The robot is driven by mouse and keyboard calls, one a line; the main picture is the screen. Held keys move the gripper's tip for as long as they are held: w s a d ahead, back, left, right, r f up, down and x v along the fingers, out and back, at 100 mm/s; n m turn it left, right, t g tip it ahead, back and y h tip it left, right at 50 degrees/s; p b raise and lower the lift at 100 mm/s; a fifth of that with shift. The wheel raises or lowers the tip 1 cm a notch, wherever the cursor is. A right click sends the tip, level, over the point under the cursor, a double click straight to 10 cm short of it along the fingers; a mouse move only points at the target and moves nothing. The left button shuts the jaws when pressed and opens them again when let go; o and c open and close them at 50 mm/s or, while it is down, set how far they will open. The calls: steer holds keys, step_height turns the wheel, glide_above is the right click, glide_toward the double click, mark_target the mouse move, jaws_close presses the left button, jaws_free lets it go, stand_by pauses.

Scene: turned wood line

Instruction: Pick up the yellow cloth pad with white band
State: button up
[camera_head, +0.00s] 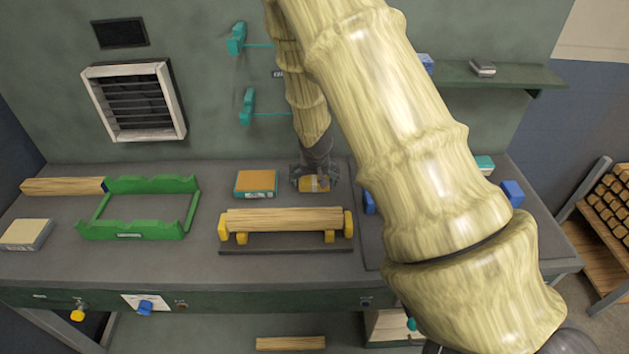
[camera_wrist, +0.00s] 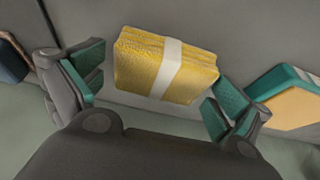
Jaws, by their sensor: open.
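The yellow cloth pad with a white band (camera_wrist: 140,68) lies on the grey bench top, between the spread fingers of my gripper (camera_wrist: 157,88) in the wrist view. The fingers have teal pads, and a gap shows on each side of the pad, wider on the left. In the head view the cloth pad (camera_head: 312,184) is small and partly covered by my gripper (camera_head: 314,181), which points down at it near the back of the bench. My gripper is open and holds nothing.
An orange-topped block with teal edges (camera_head: 256,183) lies just left of the pad; it also shows in the wrist view (camera_wrist: 290,98). In front, a wooden bar (camera_head: 283,219) rests on yellow supports. A green frame (camera_head: 130,229) stands left. My arm hides much of the right side.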

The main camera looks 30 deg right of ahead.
mark_target(314, 177)
steer(key=shift+w+f, duration=0.15)
steer(key=shift+w, duration=0.05)
steer(key=c, duration=0.9)
steer(key=shift+r+b, duration=0.95)
steer(key=shift+r, duration=2.15)
steer(key=w+a+b, duration=0.2)
steer(key=a+b, duration=0.3)
steer(key=a, duration=1.2)
steer(key=shift+w+a+r, duration=0.35)
steer(key=shift+a+r, duration=0.05)
steer(key=shift+r, duration=0.05)
steer(key=o, duration=0.5)
steer(key=c, duration=0.4)
